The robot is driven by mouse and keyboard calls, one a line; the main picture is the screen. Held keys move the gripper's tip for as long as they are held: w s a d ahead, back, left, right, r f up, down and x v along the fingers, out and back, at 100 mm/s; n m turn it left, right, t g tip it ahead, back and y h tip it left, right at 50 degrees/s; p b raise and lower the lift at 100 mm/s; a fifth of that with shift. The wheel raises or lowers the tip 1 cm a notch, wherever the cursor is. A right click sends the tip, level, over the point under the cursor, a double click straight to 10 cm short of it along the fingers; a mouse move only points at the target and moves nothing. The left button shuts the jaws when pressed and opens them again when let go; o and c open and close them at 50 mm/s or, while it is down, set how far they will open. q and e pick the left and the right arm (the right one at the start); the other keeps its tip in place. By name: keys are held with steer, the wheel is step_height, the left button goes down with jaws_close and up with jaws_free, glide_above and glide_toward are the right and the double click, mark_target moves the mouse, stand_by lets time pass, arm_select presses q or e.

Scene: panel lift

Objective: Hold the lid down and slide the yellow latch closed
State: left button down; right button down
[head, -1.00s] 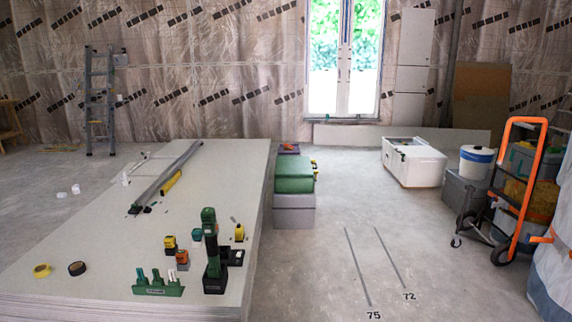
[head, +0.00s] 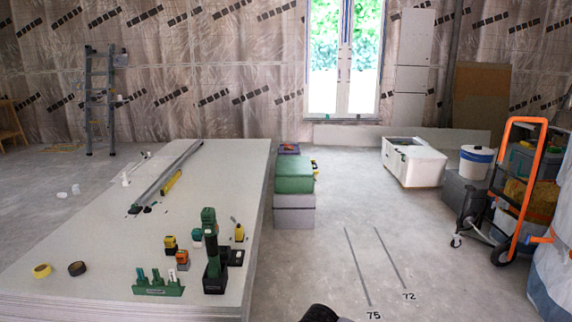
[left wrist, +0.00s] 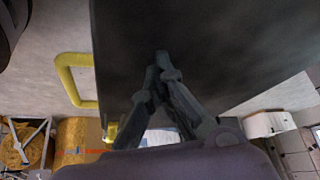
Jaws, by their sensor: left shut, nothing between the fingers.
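In the left wrist view my left gripper (left wrist: 160,65) is shut and empty, its fingertips together in front of a large dark surface (left wrist: 230,50). A yellow loop-shaped part (left wrist: 68,75) sits at the left edge of that surface, apart from the fingers. I cannot tell whether it is the latch. In the head view a green box (head: 294,175) stands on a grey box (head: 294,210) on the floor, with a small yellow-and-black part at its right side (head: 314,164). No lid can be made out clearly.
A large pale panel stack (head: 90,230) at the left carries a green drill (head: 211,250), tape rolls and several tools. An orange hand truck (head: 515,180) with boxes stands at the right. The floor between, around markings 75 and 72, is clear.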

arm_select(q)
steer(key=shift+s+a+f, duration=0.1)
steer(key=shift+s+f, duration=0.2)
steer(key=shift+f, duration=0.1)
steer(key=shift+w+r, duration=0.15)
steer(key=shift+r, duration=0.6)
steer(key=shift+w+r, duration=0.15)
steer(key=shift+r, duration=3.9)
